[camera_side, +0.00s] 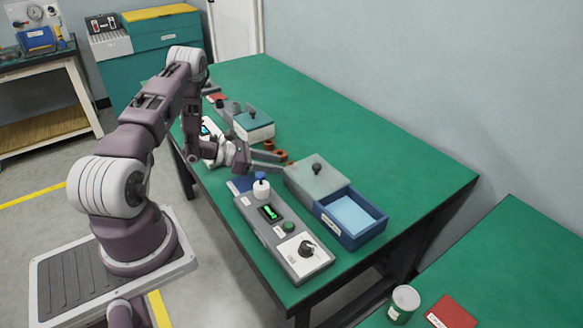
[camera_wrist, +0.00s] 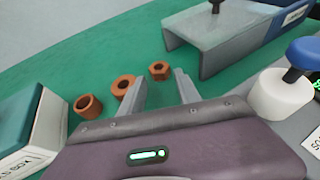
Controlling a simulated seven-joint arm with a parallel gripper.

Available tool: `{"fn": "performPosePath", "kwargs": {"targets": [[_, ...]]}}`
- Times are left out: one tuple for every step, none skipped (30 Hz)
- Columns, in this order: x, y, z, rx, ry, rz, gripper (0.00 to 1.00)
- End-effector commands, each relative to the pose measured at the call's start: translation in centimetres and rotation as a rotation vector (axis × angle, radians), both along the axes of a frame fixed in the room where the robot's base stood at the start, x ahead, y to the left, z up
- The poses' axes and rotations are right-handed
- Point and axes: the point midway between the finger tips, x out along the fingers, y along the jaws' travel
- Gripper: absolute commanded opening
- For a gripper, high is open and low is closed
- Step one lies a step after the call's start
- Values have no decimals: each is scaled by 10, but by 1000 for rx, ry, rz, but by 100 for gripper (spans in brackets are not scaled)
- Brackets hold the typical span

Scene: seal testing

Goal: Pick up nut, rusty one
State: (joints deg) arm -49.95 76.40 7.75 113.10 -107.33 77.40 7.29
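A rust-brown hex nut (camera_wrist: 159,70) lies on the green table in the wrist view, just beyond and between my fingertips. Two other rust-brown round pieces lie to its left: a ring (camera_wrist: 123,86), partly hidden by my left finger, and a short hollow bushing (camera_wrist: 88,107). My gripper (camera_wrist: 161,79) is open, with nothing between its fingers. In the side view, my gripper (camera_side: 279,162) is low over the table beside small brown pieces (camera_side: 281,155); which one is the nut is too small to tell.
A grey cover with a black knob (camera_side: 317,178) and a blue box (camera_side: 350,218) stand right of my gripper. A white-and-teal box (camera_side: 254,126) stands behind. The table's right side is clear.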

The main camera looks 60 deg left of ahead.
Motion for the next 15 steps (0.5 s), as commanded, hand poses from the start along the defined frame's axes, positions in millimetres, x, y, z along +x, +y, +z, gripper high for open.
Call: {"fn": "performPosePath", "kwargs": {"targets": [[9,-5,-1,0,0,-3,39],[15,-7,-2,0,0,-5,39],[23,-10,-3,0,0,-4,39],[27,-12,-5,-1,0,-5,39],[31,-13,-7,-1,0,-3,39],[36,-15,-9,-1,0,-3,39],[38,-16,-10,-2,1,-2,39],[39,-16,-11,-2,1,-1,39],[41,-16,-11,-1,0,0,39],[41,-16,-11,-2,1,1,39],[41,-16,-11,-2,1,1,39],[41,-16,-11,-2,1,1,39],[41,-16,-11,-2,1,1,39],[40,-16,-11,-2,1,1,39],[40,-16,-11,-2,1,1,34]]}}
